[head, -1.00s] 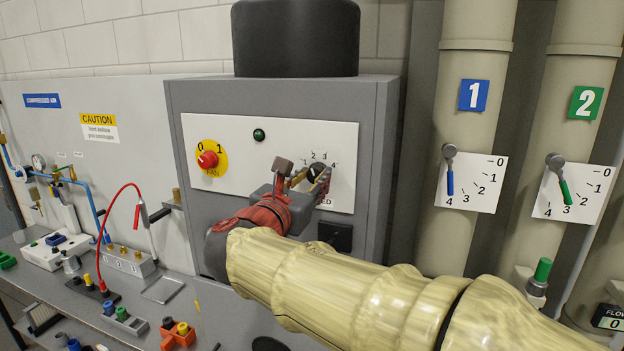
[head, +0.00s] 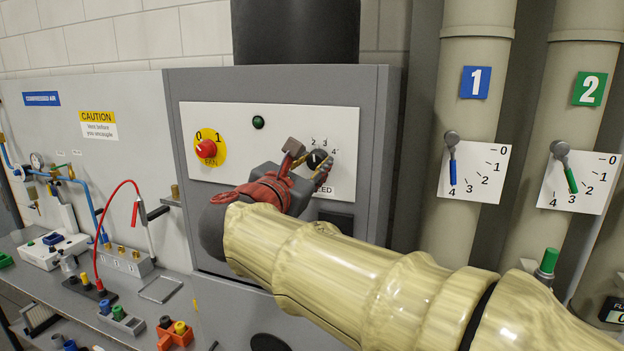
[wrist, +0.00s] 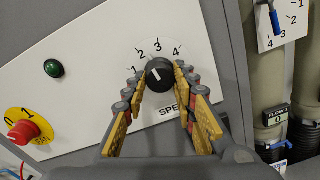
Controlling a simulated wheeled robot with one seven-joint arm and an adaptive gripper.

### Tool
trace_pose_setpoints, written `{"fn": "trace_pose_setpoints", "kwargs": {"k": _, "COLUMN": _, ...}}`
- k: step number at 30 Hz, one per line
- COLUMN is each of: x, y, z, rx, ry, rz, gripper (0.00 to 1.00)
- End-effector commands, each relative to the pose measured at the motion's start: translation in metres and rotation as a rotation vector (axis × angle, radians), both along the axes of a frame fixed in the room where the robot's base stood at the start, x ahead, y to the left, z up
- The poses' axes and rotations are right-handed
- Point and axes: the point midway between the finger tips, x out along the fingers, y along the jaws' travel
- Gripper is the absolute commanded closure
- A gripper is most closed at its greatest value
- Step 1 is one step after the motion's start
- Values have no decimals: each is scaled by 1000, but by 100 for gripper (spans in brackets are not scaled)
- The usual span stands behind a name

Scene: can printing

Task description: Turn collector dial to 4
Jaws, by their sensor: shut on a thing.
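The collector dial is a black round knob (wrist: 160,75) on a white panel, with the numbers 1 to 4 in an arc above it. It also shows in the head view (head: 316,158). In the wrist view its white pointer mark aims up-left, roughly toward 2; the exact setting is hard to read. My gripper (wrist: 161,88) has a yellow-padded finger on each side of the knob and is shut on it. In the head view my gripper (head: 308,165) partly hides the knob and the label below it.
A red fan switch (head: 205,148) on a yellow disc and a green lamp (head: 258,122) sit left on the same panel. Pipes with lever valves (head: 453,165) stand to the right. A bench (head: 160,288) with small fittings lies at lower left.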

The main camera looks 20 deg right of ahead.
Motion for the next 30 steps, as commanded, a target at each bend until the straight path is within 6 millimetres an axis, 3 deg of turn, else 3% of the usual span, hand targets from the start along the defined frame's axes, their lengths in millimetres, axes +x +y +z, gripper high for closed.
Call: {"fn": "trace_pose_setpoints", "kwargs": {"k": 30, "x": 0, "y": 0, "z": -4, "rx": 757, "ry": -551, "rz": -1, "gripper": 98}}
